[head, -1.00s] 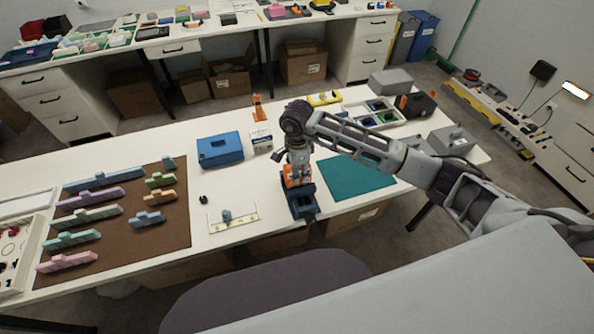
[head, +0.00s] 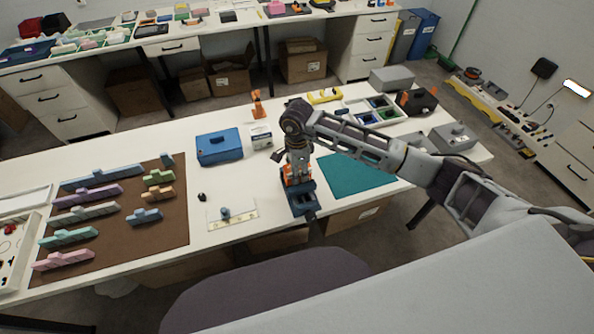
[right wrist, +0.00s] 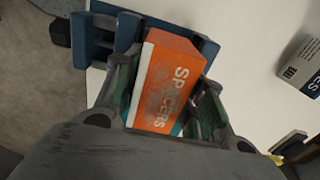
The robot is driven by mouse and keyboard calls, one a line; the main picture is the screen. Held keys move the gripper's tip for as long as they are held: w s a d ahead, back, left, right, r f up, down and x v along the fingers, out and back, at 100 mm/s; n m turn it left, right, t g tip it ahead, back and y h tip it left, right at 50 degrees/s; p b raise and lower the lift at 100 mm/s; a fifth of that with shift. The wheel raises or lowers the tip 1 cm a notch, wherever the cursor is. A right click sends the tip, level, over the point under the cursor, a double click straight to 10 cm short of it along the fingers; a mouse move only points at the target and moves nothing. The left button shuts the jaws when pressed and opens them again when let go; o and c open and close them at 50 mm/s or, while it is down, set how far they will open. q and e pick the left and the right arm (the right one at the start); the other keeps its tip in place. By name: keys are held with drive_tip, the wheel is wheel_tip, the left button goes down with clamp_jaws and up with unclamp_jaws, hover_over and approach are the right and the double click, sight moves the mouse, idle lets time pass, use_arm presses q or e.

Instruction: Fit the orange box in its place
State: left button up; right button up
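The orange box (right wrist: 165,88), lettered SPACERS, lies between the fingers of my right gripper (right wrist: 168,80) in the right wrist view. The fingers flank it closely and appear shut on it. In the head view the right gripper (head: 298,163) points down at the far part of a dark blue holder (head: 304,198), with orange showing at the fingers. The holder's walls (right wrist: 125,30) show around the box's far end in the right wrist view. I cannot tell whether the box is seated or just above. My left gripper is not in view.
A white and dark carton (head: 261,136) and a blue case (head: 219,147) stand left of my right gripper. A teal mat (head: 355,175) lies right of it. A brown board (head: 120,222) with coloured pieces is at the left. A white plate (head: 232,214) lies near the front edge.

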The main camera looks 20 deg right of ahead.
drive_tip(key=o, duration=0.5)
drive_tip(key=shift+r, duration=0.1)
drive_tip(key=shift+r, duration=5.9)
